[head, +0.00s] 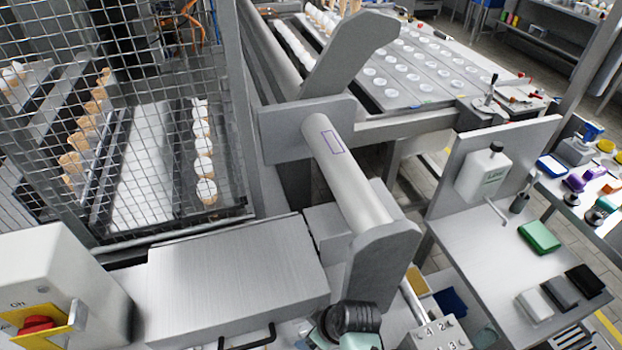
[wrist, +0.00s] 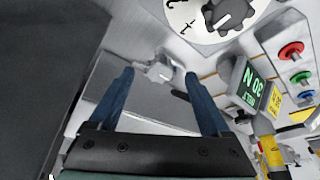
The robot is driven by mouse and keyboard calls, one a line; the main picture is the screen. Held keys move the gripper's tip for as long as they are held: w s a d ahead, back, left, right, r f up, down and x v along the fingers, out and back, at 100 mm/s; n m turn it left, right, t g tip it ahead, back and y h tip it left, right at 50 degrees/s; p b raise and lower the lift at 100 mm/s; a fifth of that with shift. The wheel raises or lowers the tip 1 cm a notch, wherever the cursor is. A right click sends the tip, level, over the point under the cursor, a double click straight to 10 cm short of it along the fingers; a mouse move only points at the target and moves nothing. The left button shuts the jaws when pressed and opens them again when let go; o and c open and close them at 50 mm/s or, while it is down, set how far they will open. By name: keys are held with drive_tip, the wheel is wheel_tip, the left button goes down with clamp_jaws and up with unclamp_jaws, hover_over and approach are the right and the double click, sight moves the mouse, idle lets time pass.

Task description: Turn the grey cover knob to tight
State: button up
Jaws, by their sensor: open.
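My gripper (wrist: 159,76) shows in the wrist view with its two blue fingers spread apart. A light grey, winged knob (wrist: 162,70) on a pale metal surface appears between and beyond the fingertips; it looks like the cover knob. The fingers are not closed on it, and the exact distance to it is unclear. A darker grey knob (wrist: 228,12) sits on a round white dial (wrist: 188,14) at the top of the wrist view, partly cut off. I cannot make out the cover knob or my gripper fingers clearly in the head view.
Red (wrist: 291,50), green and blue buttons and a green-lettered display (wrist: 249,84) lie right in the wrist view. The head view shows a brushed metal box (head: 235,275), a thick roller (head: 345,170), a mesh guard (head: 110,90) and a red switch (head: 38,323).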

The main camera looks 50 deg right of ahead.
drive_tip(key=shift+w+f, duration=0.3)
drive_tip(key=shift+f, duration=0.25)
drive_tip(key=shift+c, duration=0.4)
clamp_jaws()
